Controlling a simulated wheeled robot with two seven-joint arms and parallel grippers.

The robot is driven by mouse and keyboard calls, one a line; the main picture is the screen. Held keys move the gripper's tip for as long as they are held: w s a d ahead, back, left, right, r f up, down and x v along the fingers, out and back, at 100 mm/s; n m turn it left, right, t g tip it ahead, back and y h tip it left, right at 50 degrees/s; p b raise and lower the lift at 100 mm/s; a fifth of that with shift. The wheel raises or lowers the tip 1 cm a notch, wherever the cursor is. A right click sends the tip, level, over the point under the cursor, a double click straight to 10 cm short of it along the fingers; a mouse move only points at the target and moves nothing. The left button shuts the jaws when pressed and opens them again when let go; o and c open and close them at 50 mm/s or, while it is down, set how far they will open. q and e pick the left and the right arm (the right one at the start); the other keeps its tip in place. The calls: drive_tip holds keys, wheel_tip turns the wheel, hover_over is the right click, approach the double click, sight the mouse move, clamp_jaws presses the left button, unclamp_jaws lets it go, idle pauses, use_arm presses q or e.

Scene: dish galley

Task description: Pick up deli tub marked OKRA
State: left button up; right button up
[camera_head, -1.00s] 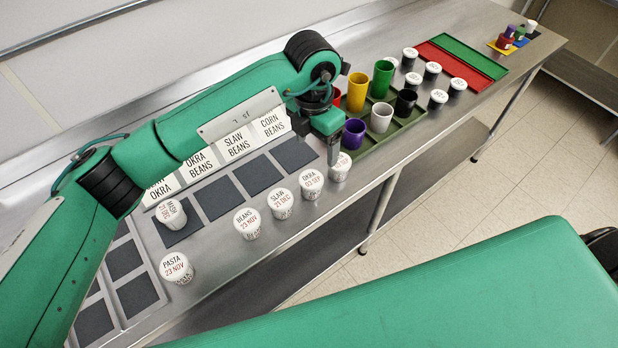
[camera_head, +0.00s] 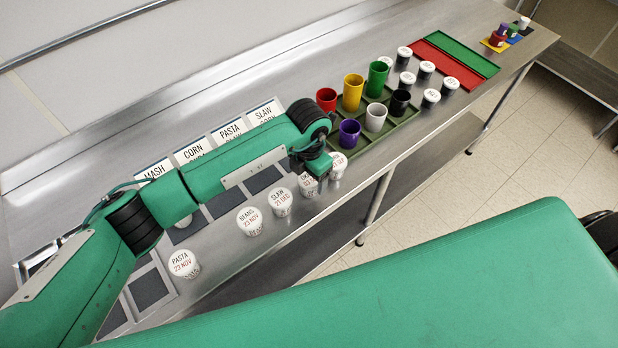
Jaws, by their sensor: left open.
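The deli tub marked OKRA (camera_head: 305,184) is a white tub with a printed lid, standing upright near the front edge of the steel counter. Its label is partly covered by my left gripper (camera_head: 322,184). My left gripper is open, pointing down at the right side of this tub. I cannot tell whether the fingers touch it or straddle it. My right gripper is not in view.
A white tub (camera_head: 338,165) stands close right of the gripper. The SLAW tub (camera_head: 280,201), BEANS tub (camera_head: 249,221) and PASTA tub (camera_head: 183,263) stand to the left. A green tray (camera_head: 405,128) with coloured cups lies right. Label cards (camera_head: 195,149) stand behind my arm.

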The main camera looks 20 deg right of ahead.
use_arm(q)
drive_tip(key=shift+f, duration=1.05)
drive_tip(key=c, duration=1)
drive_tip(key=shift+r, duration=0.1)
